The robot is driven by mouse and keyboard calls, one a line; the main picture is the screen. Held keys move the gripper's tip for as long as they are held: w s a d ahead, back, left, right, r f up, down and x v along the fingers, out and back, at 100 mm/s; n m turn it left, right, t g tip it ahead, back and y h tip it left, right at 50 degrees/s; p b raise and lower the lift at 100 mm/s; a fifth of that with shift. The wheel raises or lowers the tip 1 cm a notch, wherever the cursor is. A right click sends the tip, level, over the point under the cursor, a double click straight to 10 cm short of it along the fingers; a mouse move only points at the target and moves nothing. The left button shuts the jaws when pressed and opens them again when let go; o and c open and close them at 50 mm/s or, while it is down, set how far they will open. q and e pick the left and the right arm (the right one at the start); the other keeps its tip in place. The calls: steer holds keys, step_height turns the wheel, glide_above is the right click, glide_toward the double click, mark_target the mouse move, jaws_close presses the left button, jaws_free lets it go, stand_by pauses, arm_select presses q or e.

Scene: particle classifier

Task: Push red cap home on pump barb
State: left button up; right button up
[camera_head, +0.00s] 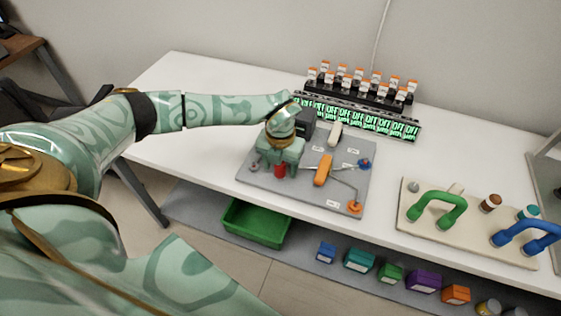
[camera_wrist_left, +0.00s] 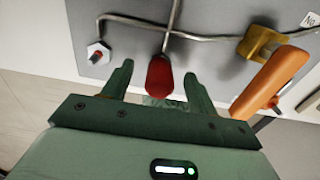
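The red cap (camera_head: 279,171) is at the front of the grey board, by my left gripper (camera_head: 283,164). In the left wrist view the red cap (camera_wrist_left: 159,77) lies between the two fingers of my left gripper (camera_wrist_left: 157,80), with a gap on each side. The fingers are apart and not closed on it. A thin metal tube (camera_wrist_left: 168,40) runs up to the cap's far end. I cannot tell how far the cap sits on a barb, as its far end hides that. My right gripper is not in view.
The grey board (camera_head: 345,201) also bears an orange lever (camera_head: 323,170), a blue knob (camera_head: 364,163) and an orange fitting (camera_head: 354,207). A hex fitting (camera_wrist_left: 97,53) stands left of the cap. A dark box (camera_head: 306,119) is behind the gripper. The white table is clear at the left.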

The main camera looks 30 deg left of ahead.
arm_select(q)
step_height(320, 180, up, 16)
steer(key=p, duration=0.3)
steer(key=shift+r, duration=0.2)
stand_by(0.4)
